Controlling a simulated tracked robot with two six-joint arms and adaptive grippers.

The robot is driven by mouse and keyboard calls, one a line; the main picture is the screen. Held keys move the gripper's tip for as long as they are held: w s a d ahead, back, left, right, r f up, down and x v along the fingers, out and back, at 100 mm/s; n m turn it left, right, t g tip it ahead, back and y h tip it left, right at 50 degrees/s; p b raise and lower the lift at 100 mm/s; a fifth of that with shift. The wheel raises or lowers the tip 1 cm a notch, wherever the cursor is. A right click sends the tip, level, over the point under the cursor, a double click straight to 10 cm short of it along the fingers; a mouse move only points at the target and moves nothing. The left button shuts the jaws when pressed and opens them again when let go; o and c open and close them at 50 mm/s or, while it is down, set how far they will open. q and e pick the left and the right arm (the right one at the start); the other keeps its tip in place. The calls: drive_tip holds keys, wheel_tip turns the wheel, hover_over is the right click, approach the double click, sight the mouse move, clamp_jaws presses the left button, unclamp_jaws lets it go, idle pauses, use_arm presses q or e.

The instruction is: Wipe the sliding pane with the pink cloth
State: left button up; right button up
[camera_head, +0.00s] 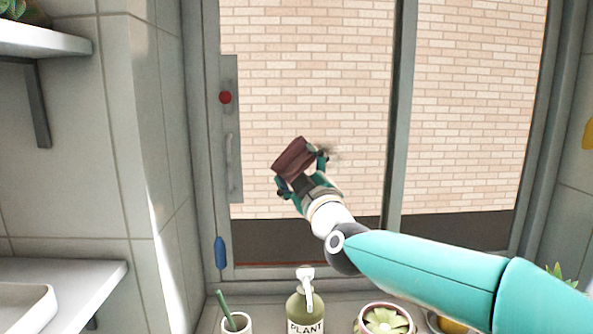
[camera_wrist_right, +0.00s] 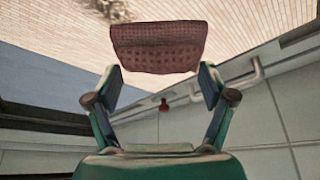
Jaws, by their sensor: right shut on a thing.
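The cloth (camera_head: 294,158), a dark dusky pink folded piece, is held between the fingertips of my right gripper (camera_head: 301,172). It also shows in the right wrist view (camera_wrist_right: 158,45), spanning the two fingers. The sliding pane (camera_head: 300,90) is the left glass panel, with a brick wall seen through it. A dark smudge (camera_head: 331,151) is on the pane, just right of the cloth; it also shows at the top of the right wrist view (camera_wrist_right: 108,9). I cannot tell whether the cloth touches the glass. My left gripper is not in view.
A red knob (camera_head: 225,97) and a handle (camera_head: 229,160) are on the pane's left frame. Below, the sill holds a green plant-spray bottle (camera_head: 305,311), a white cup (camera_head: 237,324) and a potted succulent (camera_head: 385,319). A blue item (camera_head: 220,252) hangs at the lower left frame.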

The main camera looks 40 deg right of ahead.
drive_tip(key=shift+w+d, duration=0.45)
drive_tip(key=shift+w, duration=0.4)
idle(0.5)
